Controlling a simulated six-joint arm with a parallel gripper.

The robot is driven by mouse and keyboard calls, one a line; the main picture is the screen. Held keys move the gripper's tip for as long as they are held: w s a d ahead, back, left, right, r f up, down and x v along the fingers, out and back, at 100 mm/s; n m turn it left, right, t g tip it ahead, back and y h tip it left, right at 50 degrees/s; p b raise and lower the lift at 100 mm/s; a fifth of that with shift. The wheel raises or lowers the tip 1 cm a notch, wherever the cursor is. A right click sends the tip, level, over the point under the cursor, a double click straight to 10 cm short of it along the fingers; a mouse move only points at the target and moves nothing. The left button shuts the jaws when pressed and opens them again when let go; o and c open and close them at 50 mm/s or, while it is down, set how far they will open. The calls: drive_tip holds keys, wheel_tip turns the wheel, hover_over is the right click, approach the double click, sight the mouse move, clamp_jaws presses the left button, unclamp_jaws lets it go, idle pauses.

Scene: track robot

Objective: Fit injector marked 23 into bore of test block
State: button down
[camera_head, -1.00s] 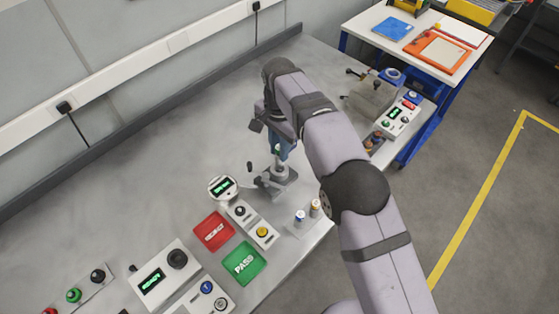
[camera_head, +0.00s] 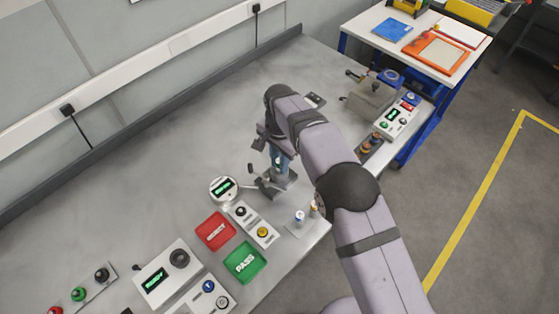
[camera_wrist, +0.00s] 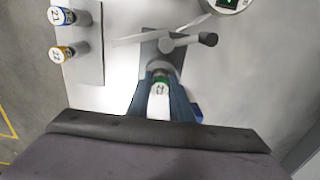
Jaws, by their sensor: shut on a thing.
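My gripper (camera_head: 279,163) is low over the grey test block (camera_head: 284,177), in the middle of the bench. In the wrist view my blue fingers (camera_wrist: 162,90) are shut on a small injector (camera_wrist: 160,87) with a green band and a white marked top. The mark looks like 23, but it is too small to be sure. The injector stands at the test block (camera_wrist: 160,47), close to its round clamp part. My fingers hide its lower end, so I cannot tell whether it sits in the bore.
Two other injectors, marked 21 (camera_wrist: 62,16) and 22 (camera_wrist: 62,53), stand on a plate at the bench edge. A round gauge (camera_head: 223,189), the red tray (camera_head: 215,231) and the green PASS tray (camera_head: 245,262) lie nearer. A lever knob (camera_wrist: 208,39) sticks out beside the block.

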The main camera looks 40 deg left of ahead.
drive_tip(key=shift+f, duration=0.2)
drive_tip(key=c, duration=1.6)
unclamp_jaws()
drive_tip(key=shift+r, duration=0.15)
wheel_tip(320, 180, up, 12)
drive_tip(key=shift+r+b, duration=0.1)
drive_tip(key=shift+b, duration=1.1)
